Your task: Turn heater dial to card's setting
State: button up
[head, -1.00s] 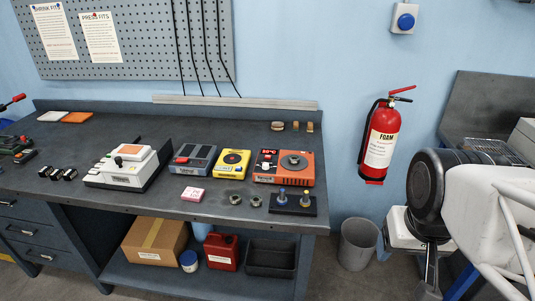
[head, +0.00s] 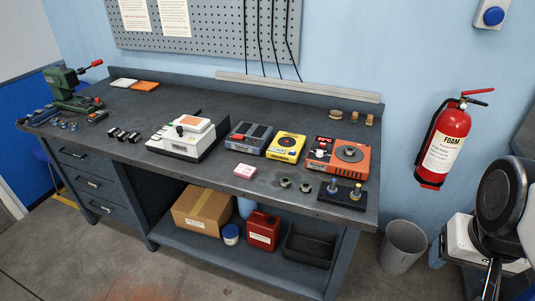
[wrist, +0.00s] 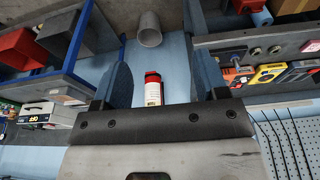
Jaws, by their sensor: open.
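An orange heater unit (head: 358,171) with a dark round plate and a small red display stands at the right of the bench in the head view. A pale knob (head: 320,154) on its left part looks like the dial; its setting is too small to read. Two paper sheets, a left one (head: 134,15) and a right one (head: 173,17), hang on the pegboard with their tops cut off. Their text is unreadable. My gripper (wrist: 161,78) is open and empty in the wrist view, with both fingers well apart. It is away from the heater.
A yellow unit (head: 287,148), a grey-blue unit (head: 250,138) and a white device (head: 184,140) stand left of the heater. A pink block (head: 244,171) and a dark base with two posts (head: 343,195) lie in front. A fire extinguisher (head: 443,143) hangs at the right.

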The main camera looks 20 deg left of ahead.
jog(key=shift+c, duration=1.3)
jog(key=w+a+r+n, duration=0.1)
jog(key=w+a+n, duration=0.3)
jog(key=w, duration=0.5)
jog(key=w+a+n+g, duration=0.1)
jog(key=w+a+n, duration=0.25)
jog(key=w, duration=0.45)
jog(key=w+a+r+n, duration=0.1)
jog(key=w+a+n, duration=0.25)
jog(key=w, duration=0.55)
jog(key=w+a+f+n, duration=0.3)
jog(key=w+a+f, duration=0.1)
jog(key=w+a, duration=0.2)
jog(key=w+a+f+n+g, duration=0.1)
jog(key=w+a+f+n, duration=0.3)
jog(key=w+a, duration=0.2)
jog(key=w+a+f+n, duration=0.4)
jog(key=w+a, duration=0.2)
jog(key=w, duration=0.2)
jog(key=shift+w+a+g, duration=0.3)
jog(key=shift+w+a+f+n, duration=0.1)
jog(key=shift+w+a+n, duration=0.1)
jog(key=shift+n, duration=0.2)
jog(key=shift+f, duration=0.15)
